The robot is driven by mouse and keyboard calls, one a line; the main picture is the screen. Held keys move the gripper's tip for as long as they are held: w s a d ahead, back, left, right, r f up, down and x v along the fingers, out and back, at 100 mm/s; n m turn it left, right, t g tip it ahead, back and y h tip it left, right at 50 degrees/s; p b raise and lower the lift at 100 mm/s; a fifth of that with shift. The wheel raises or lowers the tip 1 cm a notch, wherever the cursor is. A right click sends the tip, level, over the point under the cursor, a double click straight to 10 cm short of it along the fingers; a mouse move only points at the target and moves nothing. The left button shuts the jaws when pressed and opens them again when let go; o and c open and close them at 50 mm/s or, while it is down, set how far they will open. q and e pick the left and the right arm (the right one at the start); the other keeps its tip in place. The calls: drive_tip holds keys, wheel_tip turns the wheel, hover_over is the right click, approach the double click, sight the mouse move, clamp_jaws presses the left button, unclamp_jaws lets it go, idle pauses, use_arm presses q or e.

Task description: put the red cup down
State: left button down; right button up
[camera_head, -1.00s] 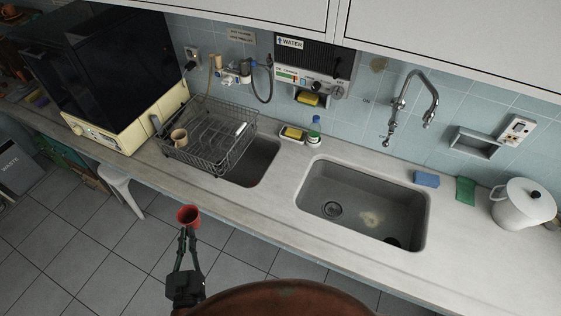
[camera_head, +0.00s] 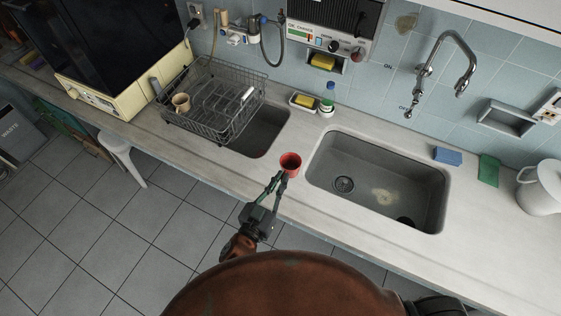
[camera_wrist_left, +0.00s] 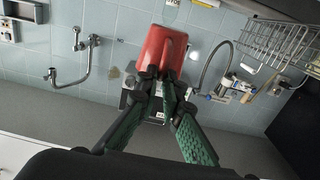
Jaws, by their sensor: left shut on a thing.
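The red cup (camera_head: 290,163) is held in my left gripper (camera_head: 279,180), over the counter strip between the two sinks in the head view. The cup is upright there, with its dark inside showing. In the left wrist view the red cup (camera_wrist_left: 165,50) fills the space just beyond the fingertips of my left gripper (camera_wrist_left: 163,82), which is shut on it at the handle side. I cannot tell whether the cup's base touches the counter (camera_head: 228,170). My right gripper does not show.
A wire dish rack (camera_head: 212,105) with a beige mug (camera_head: 181,103) stands to the left. The large sink (camera_head: 375,185) is right of the cup. Blue (camera_head: 447,156) and green (camera_head: 488,170) sponges lie farther right.

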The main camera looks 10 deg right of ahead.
use_arm(q)
drive_tip(key=w+f, duration=0.2)
drive_tip(key=w, duration=0.1)
drive_tip(key=w+f+b, duration=0.1)
drive_tip(key=w+f, duration=0.2)
drive_tip(key=w+a+f+b, duration=0.1)
drive_tip(key=w+f, duration=0.1)
drive_tip(key=w, duration=0.1)
drive_tip(key=shift+w+f, duration=0.25)
drive_tip(key=shift+w, duration=0.1)
drive_tip(key=shift+w+f+b, duration=0.3)
drive_tip(key=shift+f+b, duration=0.05)
wheel_tip(320, 180, down, 4)
drive_tip(key=shift+w+r+b, duration=0.15)
drive_tip(key=shift+r+b, duration=0.1)
drive_tip(key=shift+b, duration=0.45)
drive_tip(key=shift+r, duration=0.1)
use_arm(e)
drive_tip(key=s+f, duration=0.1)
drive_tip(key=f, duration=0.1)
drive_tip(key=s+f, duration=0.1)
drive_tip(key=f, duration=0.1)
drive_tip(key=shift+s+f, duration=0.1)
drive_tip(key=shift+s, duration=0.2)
